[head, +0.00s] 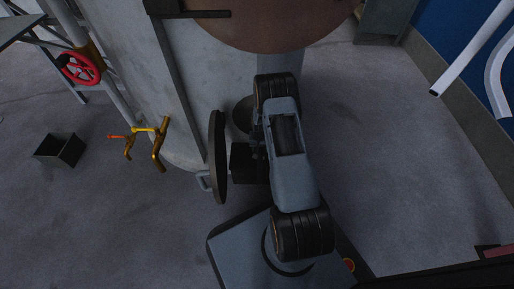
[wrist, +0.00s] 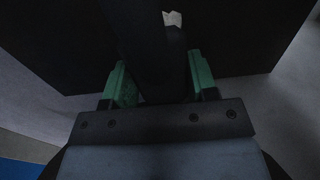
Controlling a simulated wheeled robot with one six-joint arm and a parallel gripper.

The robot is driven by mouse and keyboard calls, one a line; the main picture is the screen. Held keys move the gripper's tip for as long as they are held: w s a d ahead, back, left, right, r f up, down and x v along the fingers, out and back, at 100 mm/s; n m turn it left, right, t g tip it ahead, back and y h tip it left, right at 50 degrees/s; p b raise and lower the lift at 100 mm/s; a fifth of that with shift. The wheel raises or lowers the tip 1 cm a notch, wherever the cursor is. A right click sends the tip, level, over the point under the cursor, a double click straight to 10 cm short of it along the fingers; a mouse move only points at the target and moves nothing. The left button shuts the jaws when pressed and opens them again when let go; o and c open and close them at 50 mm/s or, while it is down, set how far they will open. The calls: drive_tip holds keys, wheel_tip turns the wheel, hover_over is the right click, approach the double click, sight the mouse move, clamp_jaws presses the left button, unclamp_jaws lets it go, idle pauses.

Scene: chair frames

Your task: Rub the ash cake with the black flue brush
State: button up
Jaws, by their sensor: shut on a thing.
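In the wrist view, my gripper (wrist: 158,68) has its two green fingers on either side of a long black thing, which I take to be the black flue brush (wrist: 152,38). The brush runs up from between the fingers into a dark area, so its far end is hard to make out. A small pale patch (wrist: 172,18) shows beside it at the top; I cannot tell whether this is the ash cake. In the head view, my arm stands in front of the boiler's lower opening (head: 242,112) and hides the brush and the fingers.
The grey boiler (head: 140,75) has a round dark door (head: 217,160) standing open, close left of my wrist. A yellow handle (head: 160,145), a red valve wheel (head: 80,67) and a black open box (head: 60,150) are on the left.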

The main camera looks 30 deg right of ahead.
idle(0.4)
drive_tip(key=shift+s+d, duration=0.35)
drive_tip(key=shift+d, duration=0.25)
drive_tip(key=shift+s+d, duration=0.35)
drive_tip(key=shift+d, duration=0.2)
drive_tip(key=shift+d, duration=0.15)
drive_tip(key=shift+s+d, duration=0.65)
drive_tip(key=shift+d, duration=0.35)
drive_tip(key=shift+w+d+f, duration=0.1)
drive_tip(key=shift+w+d, duration=0.2)
drive_tip(key=shift+w, duration=0.25)
drive_tip(key=shift+w+d, duration=0.1)
drive_tip(key=shift+w, duration=0.1)
